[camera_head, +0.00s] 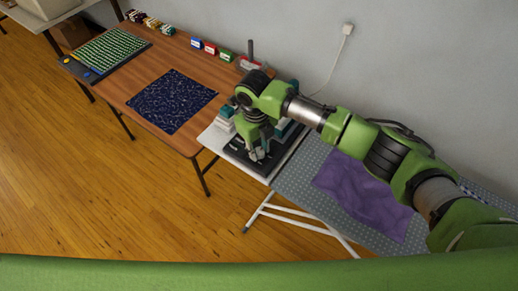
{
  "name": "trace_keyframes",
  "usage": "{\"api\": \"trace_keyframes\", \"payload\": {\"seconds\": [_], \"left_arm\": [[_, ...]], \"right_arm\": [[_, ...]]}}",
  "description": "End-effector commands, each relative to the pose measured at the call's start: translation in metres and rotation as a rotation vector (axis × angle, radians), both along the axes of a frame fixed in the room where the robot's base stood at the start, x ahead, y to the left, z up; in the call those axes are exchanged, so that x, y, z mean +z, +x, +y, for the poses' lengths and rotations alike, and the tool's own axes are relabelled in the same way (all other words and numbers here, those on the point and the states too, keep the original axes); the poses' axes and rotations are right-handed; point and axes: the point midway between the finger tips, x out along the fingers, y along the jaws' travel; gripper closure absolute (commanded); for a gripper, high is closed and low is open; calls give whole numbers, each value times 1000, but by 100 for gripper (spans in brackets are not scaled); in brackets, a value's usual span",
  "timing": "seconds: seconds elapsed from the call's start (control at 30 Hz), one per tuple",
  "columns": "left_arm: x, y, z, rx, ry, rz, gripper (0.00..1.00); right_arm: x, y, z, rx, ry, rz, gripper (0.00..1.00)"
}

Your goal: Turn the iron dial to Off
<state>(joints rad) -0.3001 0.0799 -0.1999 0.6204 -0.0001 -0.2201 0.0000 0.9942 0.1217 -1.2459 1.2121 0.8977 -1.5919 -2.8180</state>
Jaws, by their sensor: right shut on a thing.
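My right gripper (256,153) reaches down from the right onto the dark rest at the end of the ironing board. It is shut on a small part there, which looks to be the iron dial; the fingers hide it, and its setting cannot be read. The iron (226,113) shows only in part, as white and teal pieces on both sides of my wrist. My left gripper is not in view.
The ironing board (293,183) has a dotted grey cover with a purple cloth (362,193) on it. A wall socket (347,29) has a cord. The floor in front is clear.

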Motion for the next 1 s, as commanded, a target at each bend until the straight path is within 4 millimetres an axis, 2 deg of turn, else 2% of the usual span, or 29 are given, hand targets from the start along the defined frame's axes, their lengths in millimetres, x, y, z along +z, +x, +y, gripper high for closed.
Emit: {"api": "trace_keyframes", "payload": {"seconds": [0.3,0.73,0.77,0.8,0.83,1.0], "left_arm": [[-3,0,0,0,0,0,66],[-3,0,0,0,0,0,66],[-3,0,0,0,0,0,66],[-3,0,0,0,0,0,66],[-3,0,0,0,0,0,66],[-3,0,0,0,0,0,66]], "right_arm": [[1,1,0,84,1,-4,98],[2,1,0,94,1,-4,98],[2,1,0,94,1,-5,74],[2,1,0,94,1,-4,63],[1,1,0,94,1,-4,59],[1,1,0,93,1,-3,59]]}}
